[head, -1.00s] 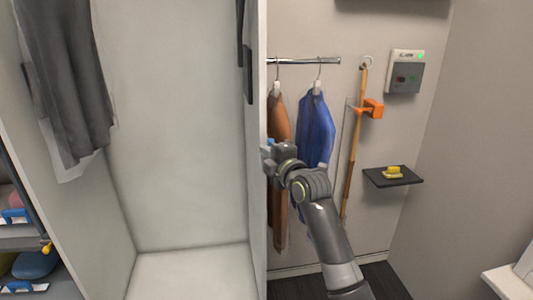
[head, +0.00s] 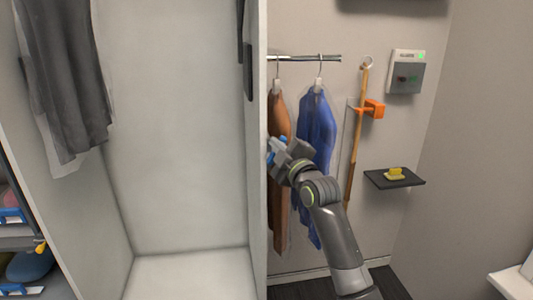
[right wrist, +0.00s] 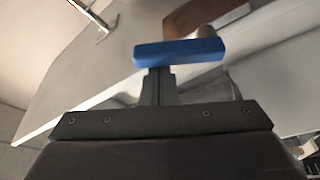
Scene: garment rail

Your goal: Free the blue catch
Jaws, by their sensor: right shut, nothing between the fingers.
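The blue catch (right wrist: 180,52) shows in the right wrist view as a blue bar lying across the view, just beyond my fingertips. In the head view blue parts (head: 273,152) show at the edge of the white panel, partly hidden by my right gripper. My right gripper (head: 282,152) is at that edge, in front of the hanging clothes. In the right wrist view its dark fingers (right wrist: 158,84) are together with nothing between them. They overlap the bar's lower edge; whether they touch it I cannot tell. My left gripper is out of view.
A white panel (head: 257,220) stands left of my right arm. A brown garment (head: 280,115) and a blue one (head: 317,130) hang from a rail (head: 300,58). A pole (head: 356,150) in an orange clip (head: 374,109) and a dark shelf (head: 394,179) are further right.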

